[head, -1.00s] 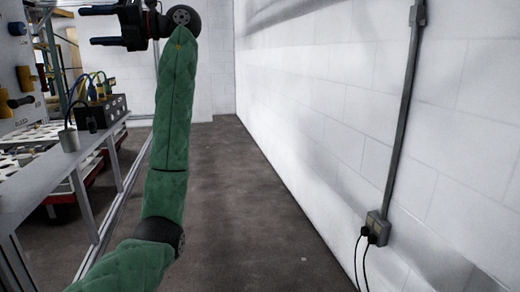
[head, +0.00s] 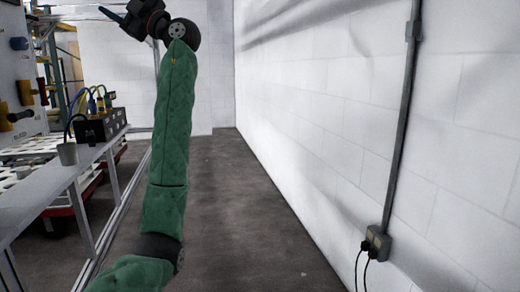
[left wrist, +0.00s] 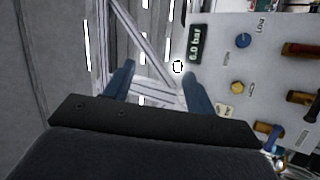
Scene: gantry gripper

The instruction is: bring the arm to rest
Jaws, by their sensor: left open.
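My left arm, in a green padded sleeve, rises through the left-middle of the head view. My left gripper (head: 118,14) is at the top edge of that view, tilted up and to the left, partly cut off by the frame. In the left wrist view my left gripper (left wrist: 160,74) has its two blue fingers spread apart with nothing between them. It hangs free, touching nothing that I can see. My right gripper is in neither view.
A metal workbench (head: 92,150) runs along the left, with a black box of cables (head: 100,125) and a grey cup (head: 67,153) on it. A control panel (left wrist: 255,70) shows in the left wrist view. A white wall (head: 330,110) bounds the right; floor (head: 235,230) between is clear.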

